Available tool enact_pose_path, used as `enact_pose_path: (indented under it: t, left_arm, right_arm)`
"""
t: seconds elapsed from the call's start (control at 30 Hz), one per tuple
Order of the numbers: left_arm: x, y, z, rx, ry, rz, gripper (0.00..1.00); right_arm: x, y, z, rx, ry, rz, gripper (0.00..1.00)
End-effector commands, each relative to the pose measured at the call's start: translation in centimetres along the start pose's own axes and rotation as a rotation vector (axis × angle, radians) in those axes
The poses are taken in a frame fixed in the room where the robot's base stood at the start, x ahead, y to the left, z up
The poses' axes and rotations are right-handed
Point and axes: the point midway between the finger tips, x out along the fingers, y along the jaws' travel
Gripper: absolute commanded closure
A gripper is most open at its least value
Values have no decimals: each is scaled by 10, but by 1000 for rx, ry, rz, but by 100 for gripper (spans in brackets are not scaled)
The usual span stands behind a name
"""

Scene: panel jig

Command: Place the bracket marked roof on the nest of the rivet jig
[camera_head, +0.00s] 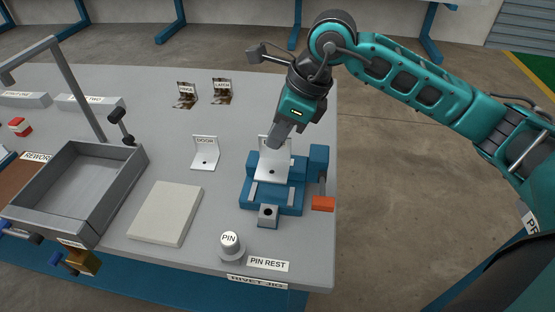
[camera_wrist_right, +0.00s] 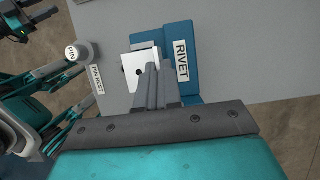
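A pale L-shaped bracket (camera_head: 272,172) with a hole in its flat leg is at the blue rivet jig (camera_head: 286,206). Its flat leg lies over the jig's nest; I cannot tell whether it rests fully on it. Its mark is hidden, so I cannot read roof. My right gripper (camera_head: 277,138) is closed on the bracket's upright leg from above. The right wrist view shows the two fingers (camera_wrist_right: 158,72) close together at the bracket (camera_wrist_right: 139,69). Dark and teal parts of mine show at that view's left; left fingers cannot be made out.
A pin (camera_head: 230,243) stands at the front, beside a pale flat block (camera_head: 165,213) and a grey tray (camera_head: 128,171).

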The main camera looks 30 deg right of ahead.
Motion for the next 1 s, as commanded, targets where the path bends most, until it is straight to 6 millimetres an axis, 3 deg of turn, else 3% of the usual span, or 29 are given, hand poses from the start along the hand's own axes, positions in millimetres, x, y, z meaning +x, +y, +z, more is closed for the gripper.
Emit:
enact_pose_path:
  t: [0.53, 0.9, 1.0]
  left_arm:
    - [4, 0, -10, 0, 24, 2, 57]
    - [7, 0, -5, 0, 18, 2, 57]
    - [6, 0, -5, 0, 12, 3, 57]
  right_arm:
    - [58, 0, -24, 1, 0, 1, 100]
    - [63, 0, -26, -1, -2, -1, 100]
    - [62, 0, -26, 0, -1, -1, 88]
